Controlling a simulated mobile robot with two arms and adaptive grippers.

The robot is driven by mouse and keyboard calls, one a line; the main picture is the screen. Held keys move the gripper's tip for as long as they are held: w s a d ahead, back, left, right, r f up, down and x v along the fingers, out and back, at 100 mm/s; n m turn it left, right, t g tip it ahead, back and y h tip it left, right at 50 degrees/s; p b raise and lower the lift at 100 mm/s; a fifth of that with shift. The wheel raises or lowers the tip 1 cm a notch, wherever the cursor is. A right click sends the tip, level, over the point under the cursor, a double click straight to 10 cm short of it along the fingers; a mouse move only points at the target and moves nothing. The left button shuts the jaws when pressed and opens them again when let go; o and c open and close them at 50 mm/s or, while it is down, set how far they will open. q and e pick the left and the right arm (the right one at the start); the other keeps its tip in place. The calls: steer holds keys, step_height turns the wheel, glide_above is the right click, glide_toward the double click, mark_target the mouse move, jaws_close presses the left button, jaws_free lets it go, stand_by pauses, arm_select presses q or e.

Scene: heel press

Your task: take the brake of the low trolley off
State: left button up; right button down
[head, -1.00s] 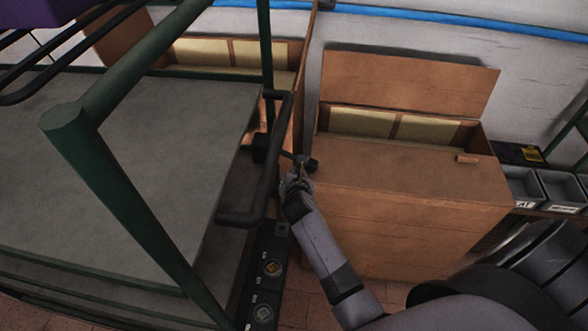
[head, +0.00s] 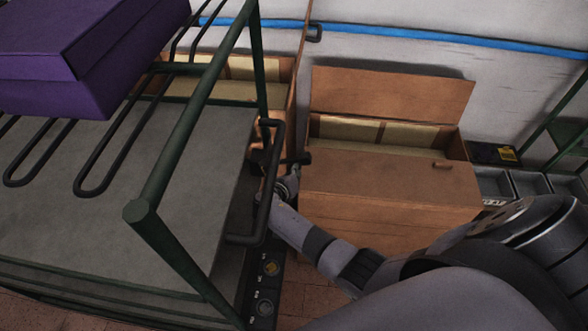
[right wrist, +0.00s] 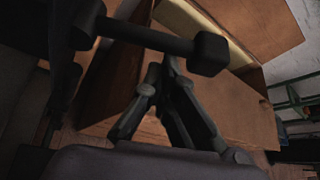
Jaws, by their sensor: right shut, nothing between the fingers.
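A trolley with a grey deck (head: 190,150) and green posts fills the left of the head view. A black looped handle (head: 262,212) stands at its right end. A dark bar with a blocky end (head: 303,158) sticks out there; I cannot tell for sure that it is the brake. It seems to be the bar crossing the top of the right wrist view (right wrist: 150,38). My right gripper (head: 284,181) is shut and empty beside the handle, just below the bar. Its fingertips (right wrist: 168,66) appear close under the bar; contact is unclear. My left gripper is not in view.
A brown open-lidded crate (head: 390,190) stands close to the right of my gripper. A purple box (head: 90,50) sits at the upper left, near black looped rails. Grey bins (head: 525,184) stand at the far right. A dark panel with round fittings (head: 266,285) lies below the handle.

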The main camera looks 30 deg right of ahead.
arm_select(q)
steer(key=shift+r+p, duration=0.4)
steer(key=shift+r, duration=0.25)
arm_select(e)
steer(key=shift+w+a+r+n+h, duration=0.15)
steer(key=shift+r+n+h, duration=0.15)
steer(key=shift+r, duration=0.15)
